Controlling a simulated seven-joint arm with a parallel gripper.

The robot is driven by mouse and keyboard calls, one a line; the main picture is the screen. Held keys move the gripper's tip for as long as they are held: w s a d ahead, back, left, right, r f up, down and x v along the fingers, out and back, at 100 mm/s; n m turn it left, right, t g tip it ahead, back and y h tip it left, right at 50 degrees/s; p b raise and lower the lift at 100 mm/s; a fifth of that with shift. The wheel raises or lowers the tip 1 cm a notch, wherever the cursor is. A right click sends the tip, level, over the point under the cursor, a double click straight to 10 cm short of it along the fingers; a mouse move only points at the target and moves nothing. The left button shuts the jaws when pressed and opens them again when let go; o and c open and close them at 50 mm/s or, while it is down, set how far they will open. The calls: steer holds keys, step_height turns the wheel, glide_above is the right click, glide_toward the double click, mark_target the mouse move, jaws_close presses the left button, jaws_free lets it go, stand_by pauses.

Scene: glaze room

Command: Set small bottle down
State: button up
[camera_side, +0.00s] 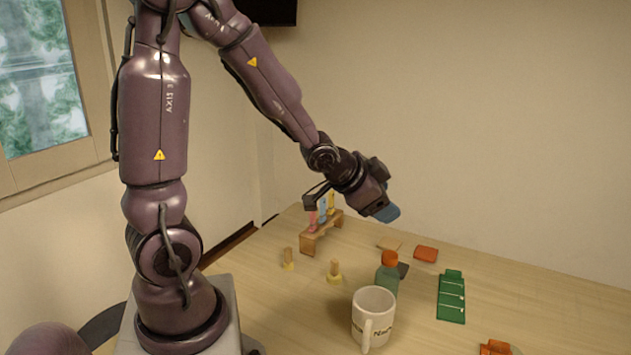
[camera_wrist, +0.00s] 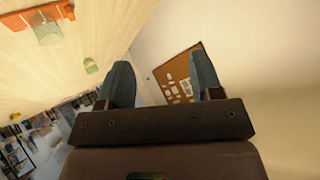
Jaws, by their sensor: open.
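A small green bottle (camera_side: 387,281) with an orange cap stands upright on the table, just behind a white mug that hides part of its lower side. My gripper (camera_side: 386,213) is above the table and higher than the bottle, apart from it in the side view. In the wrist view my gripper (camera_wrist: 163,78) shows two blue-grey fingers spread wide with nothing between them. I cannot tell the bottle for sure in the wrist view.
The white mug (camera_side: 372,318) stands near the front. A wooden rack (camera_side: 320,232) with coloured items, two small wooden pegs (camera_side: 334,272), a green tray (camera_side: 452,297) and an orange block (camera_side: 426,254) are around. The right side of the table (camera_side: 560,300) is mostly clear.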

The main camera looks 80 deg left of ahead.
steer(key=s+d+r+n+g+h, duration=0.1)
steer(key=s+d+r+g, duration=0.1)
steer(key=s+d+r, duration=0.3)
steer(key=s+d+r+n+g+h, duration=0.1)
steer(key=s+d+r, duration=0.4)
steer(key=s, duration=0.5)
steer(key=shift+s+d+r+g, duration=0.2)
steer(key=shift+d+g, duration=0.3)
steer(key=shift+d, duration=0.3)
